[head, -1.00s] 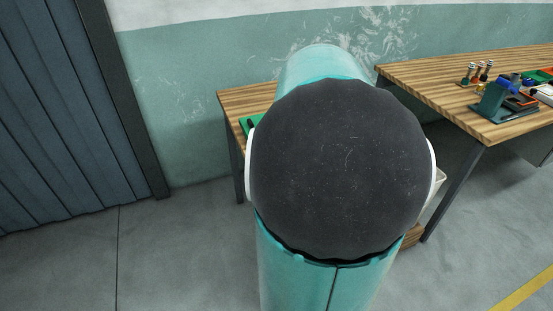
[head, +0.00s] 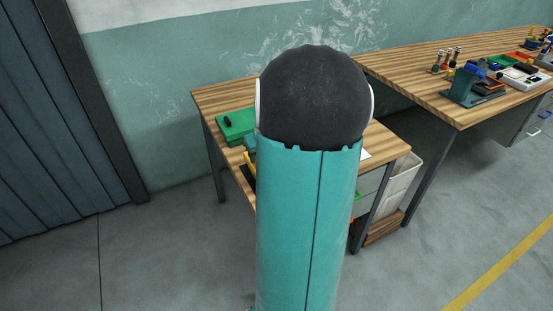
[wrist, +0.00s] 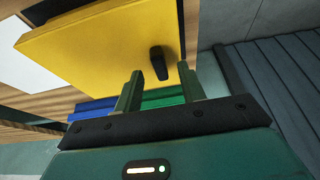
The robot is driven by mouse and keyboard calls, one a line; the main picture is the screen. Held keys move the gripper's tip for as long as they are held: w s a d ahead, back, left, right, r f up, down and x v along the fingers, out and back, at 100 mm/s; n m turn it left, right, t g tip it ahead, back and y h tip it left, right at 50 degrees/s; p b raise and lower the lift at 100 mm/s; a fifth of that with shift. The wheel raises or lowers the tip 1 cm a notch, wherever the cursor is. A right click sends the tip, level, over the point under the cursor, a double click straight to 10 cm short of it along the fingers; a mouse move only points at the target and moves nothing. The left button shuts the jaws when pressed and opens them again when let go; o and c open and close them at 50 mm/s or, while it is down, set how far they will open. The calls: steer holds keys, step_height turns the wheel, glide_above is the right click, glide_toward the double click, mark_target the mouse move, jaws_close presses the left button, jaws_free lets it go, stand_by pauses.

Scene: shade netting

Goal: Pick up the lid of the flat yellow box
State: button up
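The flat yellow lid (wrist: 100,45) fills the upper middle of the wrist view, with a black knob (wrist: 159,63) near its right side. My gripper (wrist: 160,78) is open, its two green fingers apart, with nothing between them that I can see to be held. In that view the knob shows between and just above the fingertips; I cannot tell how far away it is. In the head view my arm hides the gripper and most of the box; only a small yellow piece (head: 248,164) shows at the arm's left edge.
A green box (head: 236,126) stands on the small wooden table (head: 212,97). White bins (head: 400,180) stand at its right. A longer workbench (head: 420,80) with several tools is further right. In the wrist view a white sheet (wrist: 25,62) lies left of the lid.

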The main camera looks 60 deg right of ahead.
steer(key=shift+w+d+f, duration=0.1)
steer(key=shift+w+f, duration=0.15)
steer(key=shift+f, duration=0.35)
jaws_close()
steer(key=shift+r, duration=0.1)
steer(key=shift+r, duration=0.6)
steer(key=s+a+r, duration=0.3)
steer(key=s+r, duration=0.8)
steer(key=s, duration=0.2)
steer(key=shift+s+a+r, duration=0.15)
steer(key=shift+s+r, duration=0.05)
steer(key=shift+r, duration=0.1)
